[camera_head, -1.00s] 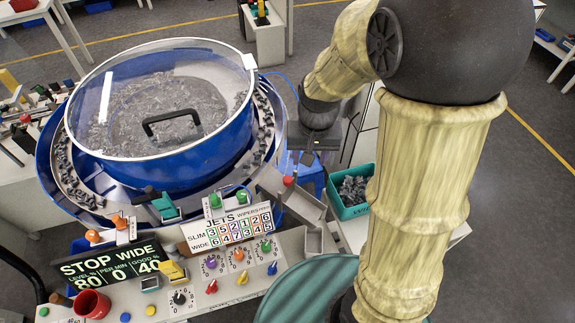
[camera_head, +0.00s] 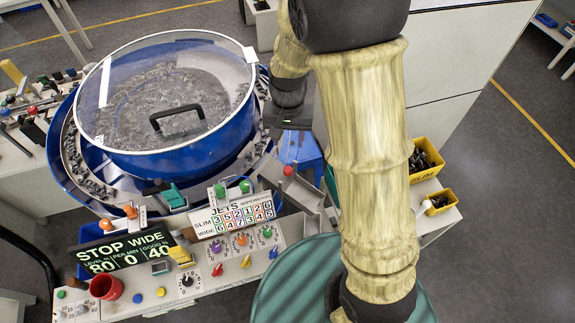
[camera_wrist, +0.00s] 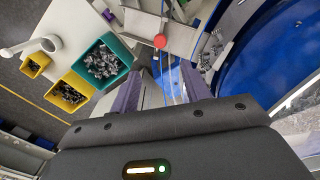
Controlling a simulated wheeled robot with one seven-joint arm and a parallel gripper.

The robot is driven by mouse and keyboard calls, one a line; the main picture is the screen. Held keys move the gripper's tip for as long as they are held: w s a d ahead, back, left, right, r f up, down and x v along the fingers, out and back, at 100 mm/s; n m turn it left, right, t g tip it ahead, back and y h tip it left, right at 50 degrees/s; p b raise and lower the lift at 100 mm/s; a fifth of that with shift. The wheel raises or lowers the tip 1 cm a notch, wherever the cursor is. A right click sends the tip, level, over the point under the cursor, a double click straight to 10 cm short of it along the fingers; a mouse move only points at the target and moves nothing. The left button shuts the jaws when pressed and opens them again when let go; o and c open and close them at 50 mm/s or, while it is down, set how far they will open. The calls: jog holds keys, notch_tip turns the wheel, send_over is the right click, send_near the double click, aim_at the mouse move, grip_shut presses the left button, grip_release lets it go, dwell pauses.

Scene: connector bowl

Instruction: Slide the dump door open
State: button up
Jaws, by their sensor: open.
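A red knob (camera_head: 288,170) stands on the metal chute (camera_head: 301,190) to the right of the blue feeder bowl (camera_head: 205,146). It appears to be the dump door's handle; I cannot tell how far the door is open. In the wrist view the red knob (camera_wrist: 160,41) shows just beyond my gripper (camera_wrist: 160,85), roughly in line with the gap between the two purple-grey fingers. The fingers are apart with nothing held, and the knob looks clear of them. In the head view my wrist is above and behind the knob, and the fingertips are not clearly visible.
A control panel (camera_head: 205,275) with knobs and signs stands in front of the bowl. A teal bin (camera_wrist: 101,62) of parts and two yellow bins (camera_wrist: 66,92) sit beside the chute. A white cabinet (camera_head: 455,60) stands behind my arm.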

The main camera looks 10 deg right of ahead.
aim_at(288, 169)
notch_tip(288, 169, down, 14)
jog(key=p, duration=0.2)
jog(key=shift+p, duration=0.35)
jog(key=shift+r, duration=0.1)
grip_shut()
